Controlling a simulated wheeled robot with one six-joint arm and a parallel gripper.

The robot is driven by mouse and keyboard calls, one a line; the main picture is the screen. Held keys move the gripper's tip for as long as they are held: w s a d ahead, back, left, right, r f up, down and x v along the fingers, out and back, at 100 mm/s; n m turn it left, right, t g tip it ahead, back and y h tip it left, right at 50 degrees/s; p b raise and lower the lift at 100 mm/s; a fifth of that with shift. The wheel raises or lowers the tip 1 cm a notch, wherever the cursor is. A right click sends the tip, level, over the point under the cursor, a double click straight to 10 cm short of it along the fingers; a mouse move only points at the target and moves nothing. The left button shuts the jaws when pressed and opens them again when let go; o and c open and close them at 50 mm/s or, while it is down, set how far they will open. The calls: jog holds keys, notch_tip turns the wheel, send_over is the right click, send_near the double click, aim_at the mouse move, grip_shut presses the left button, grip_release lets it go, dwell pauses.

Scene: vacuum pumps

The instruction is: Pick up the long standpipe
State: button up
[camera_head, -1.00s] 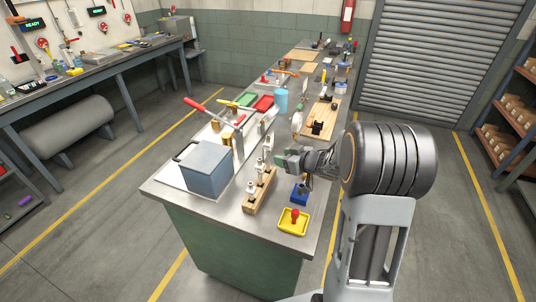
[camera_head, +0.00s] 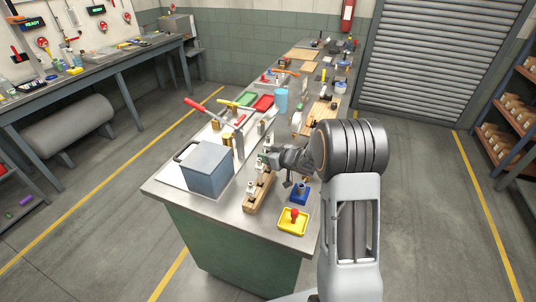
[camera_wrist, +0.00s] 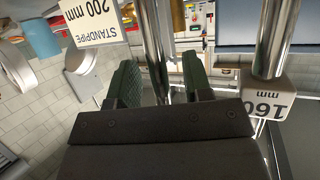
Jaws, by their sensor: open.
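The long standpipe (camera_wrist: 157,40) is a shiny metal tube beside a white label (camera_wrist: 95,20) reading "STANDPIPE 200 mm" in the wrist view. My gripper (camera_wrist: 162,82) is open, with a green-padded finger on either side of the tube. I cannot tell whether either pad touches it. A second metal tube (camera_wrist: 272,40) stands to the right, outside the fingers, by a tag reading "160 mm" (camera_wrist: 265,105). In the head view my gripper (camera_head: 266,160) is at the wooden stand (camera_head: 258,197) and hides much of the long standpipe.
A grey-blue box (camera_head: 208,168) stands left of the wooden stand. A blue holder (camera_head: 299,194) and a yellow tray (camera_head: 292,222) with a red knob are to its right. Tools and parts crowd the bench beyond.

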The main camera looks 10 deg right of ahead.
grip_shut()
dwell(0.3)
jog(key=shift+r, duration=0.1)
